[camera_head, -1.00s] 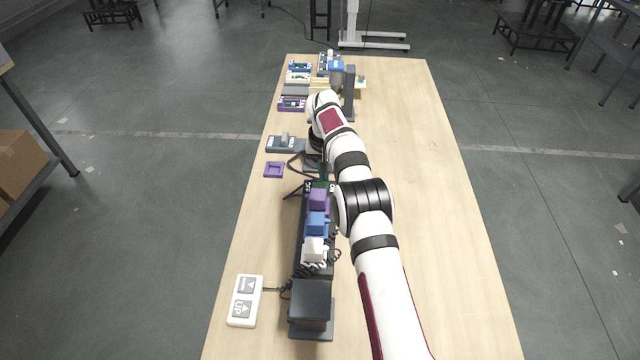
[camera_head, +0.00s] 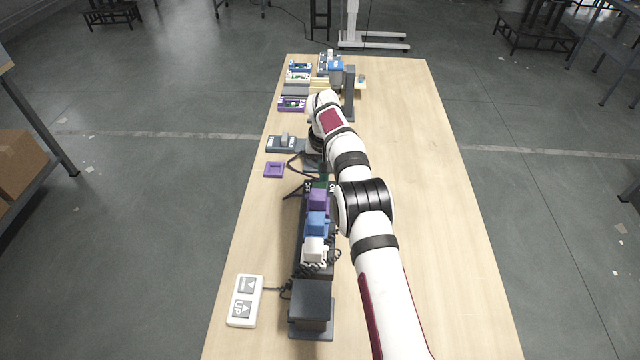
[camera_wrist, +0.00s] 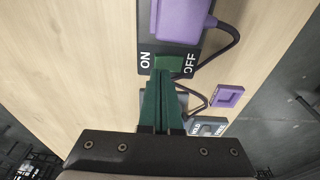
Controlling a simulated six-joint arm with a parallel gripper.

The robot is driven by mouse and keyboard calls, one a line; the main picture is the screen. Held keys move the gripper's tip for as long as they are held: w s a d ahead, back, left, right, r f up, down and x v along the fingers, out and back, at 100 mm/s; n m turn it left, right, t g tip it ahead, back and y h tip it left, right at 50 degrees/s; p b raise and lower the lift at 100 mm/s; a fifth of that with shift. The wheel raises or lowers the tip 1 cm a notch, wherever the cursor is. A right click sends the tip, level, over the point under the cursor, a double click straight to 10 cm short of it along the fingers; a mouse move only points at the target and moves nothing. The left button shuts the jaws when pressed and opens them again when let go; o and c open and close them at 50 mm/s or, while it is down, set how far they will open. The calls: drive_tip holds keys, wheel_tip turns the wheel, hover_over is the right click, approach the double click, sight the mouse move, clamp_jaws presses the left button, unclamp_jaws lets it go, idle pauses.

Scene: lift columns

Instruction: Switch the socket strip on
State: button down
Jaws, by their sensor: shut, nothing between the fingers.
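The socket strip (camera_head: 303,232) is a long black block on the table, holding a purple plug (camera_head: 318,201), a blue plug (camera_head: 317,224) and a white plug (camera_head: 315,250). The wrist view shows its far end with ON and OFF labels and a green rocker switch (camera_wrist: 169,63) between them. My gripper (camera_wrist: 162,80) is shut and empty, its green fingertips at the switch, nearer the ON side. They overlap the switch's edge; I cannot tell whether they touch it. In the head view my arm partly hides the strip's end.
A purple square frame (camera_head: 274,169) and a grey switch box (camera_head: 286,144) lie beyond the strip. A white UP/DOWN control pad (camera_head: 245,301) lies at its near left. Black cables run beside the strip. The table's right side is clear.

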sight(324, 185)
drive_tip(key=shift+f, duration=0.9)
idle(0.6)
drive_tip(key=shift+r, duration=3.55)
